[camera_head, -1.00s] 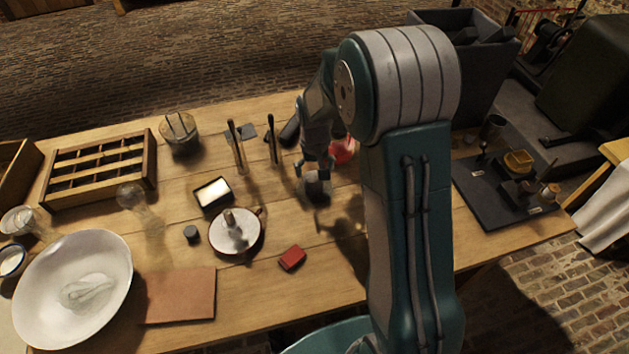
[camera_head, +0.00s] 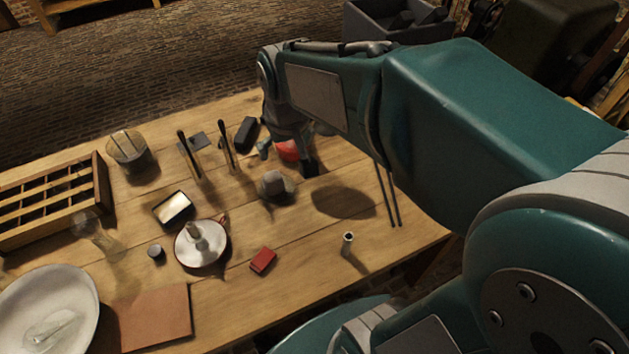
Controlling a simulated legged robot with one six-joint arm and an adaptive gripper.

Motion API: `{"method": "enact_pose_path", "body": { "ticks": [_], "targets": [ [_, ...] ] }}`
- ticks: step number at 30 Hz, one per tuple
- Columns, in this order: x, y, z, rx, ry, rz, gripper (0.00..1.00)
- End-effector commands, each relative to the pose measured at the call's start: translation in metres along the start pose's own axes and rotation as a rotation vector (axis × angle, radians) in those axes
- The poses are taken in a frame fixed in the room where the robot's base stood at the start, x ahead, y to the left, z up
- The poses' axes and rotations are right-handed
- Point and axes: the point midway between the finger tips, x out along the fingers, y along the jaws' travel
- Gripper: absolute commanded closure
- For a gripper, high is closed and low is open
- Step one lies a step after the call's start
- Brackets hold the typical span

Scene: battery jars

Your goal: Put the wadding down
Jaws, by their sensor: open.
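The wadding looks to be the soft grey lump (camera_head: 274,184) lying on the wooden table, right of the middle. My gripper (camera_head: 288,160) is open, just behind and to the right of the lump in the picture. Its fingers point down, and a gap shows between it and the lump. A red object (camera_head: 288,150) shows at my gripper's fingers; I cannot tell whether they touch it. Part of the fingers is hard to make out in the dark.
Two thin upright tools (camera_head: 229,152) stand left of my gripper. A small white-filled tray (camera_head: 173,207), a white candle dish (camera_head: 201,246), a red block (camera_head: 263,261) and a small upright tube (camera_head: 348,242) stand nearer. A glass jar (camera_head: 131,153) stands farther left. The table's right front is mostly clear.

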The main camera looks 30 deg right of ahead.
Motion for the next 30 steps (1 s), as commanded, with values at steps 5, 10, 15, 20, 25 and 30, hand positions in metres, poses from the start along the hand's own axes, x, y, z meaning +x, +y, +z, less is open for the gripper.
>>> {"method": "enact_pose_path", "body": {
  "ticks": [5, 10, 15, 20, 25, 30],
  "targets": [
    [-0.037, 0.0, 0.042, 0.0, 0.095, 0.0, 0.0],
    [-0.057, 0.0, 0.082, 0.0, 0.175, 0.0, 0.0],
    [-0.064, 0.0, 0.107, 0.0, 0.226, 0.0, 0.0],
    [-0.064, 0.0, 0.113, 0.0, 0.235, 0.0, 0.0],
    [-0.064, 0.0, 0.112, 0.0, 0.234, 0.0, 0.0],
    [-0.064, 0.0, 0.112, 0.0, 0.234, 0.0, 0.0]
  ]
}}
